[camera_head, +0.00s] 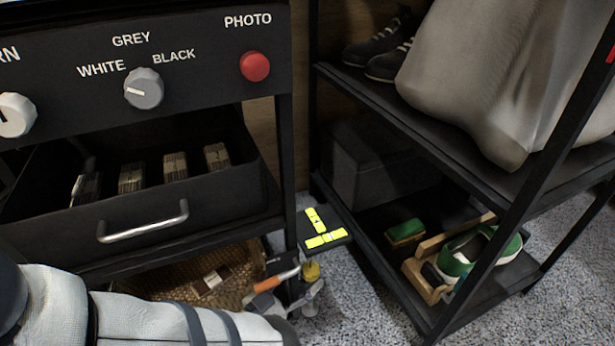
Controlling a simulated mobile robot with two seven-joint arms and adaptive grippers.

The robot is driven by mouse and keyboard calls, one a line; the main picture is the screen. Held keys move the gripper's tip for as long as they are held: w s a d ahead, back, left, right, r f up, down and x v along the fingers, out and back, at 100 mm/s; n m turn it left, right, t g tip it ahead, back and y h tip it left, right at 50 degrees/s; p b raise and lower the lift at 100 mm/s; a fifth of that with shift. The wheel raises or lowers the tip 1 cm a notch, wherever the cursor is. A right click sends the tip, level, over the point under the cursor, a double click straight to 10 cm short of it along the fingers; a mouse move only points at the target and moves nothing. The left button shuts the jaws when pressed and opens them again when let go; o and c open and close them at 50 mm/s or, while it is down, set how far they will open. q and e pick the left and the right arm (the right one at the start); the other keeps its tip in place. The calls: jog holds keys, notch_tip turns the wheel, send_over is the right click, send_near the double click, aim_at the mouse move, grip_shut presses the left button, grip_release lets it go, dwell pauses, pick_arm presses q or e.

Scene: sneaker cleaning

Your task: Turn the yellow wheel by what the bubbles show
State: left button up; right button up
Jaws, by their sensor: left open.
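A small black level (342,236) with two bright yellow-green vials sits at the lower corner of the cart. One vial runs away from me and the other runs across. Small marks show in the vials, but the bubbles' exact places are too small to tell. The yellow wheel (311,271) is below the level, low by the cart's leg. My left arm comes in from the left along the bottom edge. My left gripper (306,296) is open close to the yellow wheel, partly hard to make out; I cannot tell if it touches. My right gripper is not in view.
The cart has a knob panel (200,98) and a black drawer (230,205) with a metal handle. A wicker basket (165,284) is below. At the right stands a black shelf rack (440,145) with shoes, a grey bag and a green-and-white sneaker (465,252). Speckled floor shows between.

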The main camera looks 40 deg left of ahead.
pick_arm(q)
jog(key=shift+w, duration=0.75)
jog(key=shift+c, duration=0.5)
jog(key=c, duration=1.1)
jog(key=shift+o, duration=0.2)
jog(key=m+h, duration=0.2)
jog(key=h, duration=0.1)
jog(key=shift+a, duration=0.35)
jog(key=m+g+h+b, duration=0.1)
jog(key=m+h, duration=0.1)
jog(key=h, duration=0.2)
jog(key=shift+m, duration=0.3)
jog(key=o, duration=1.2)
jog(key=shift+c, duration=0.2)
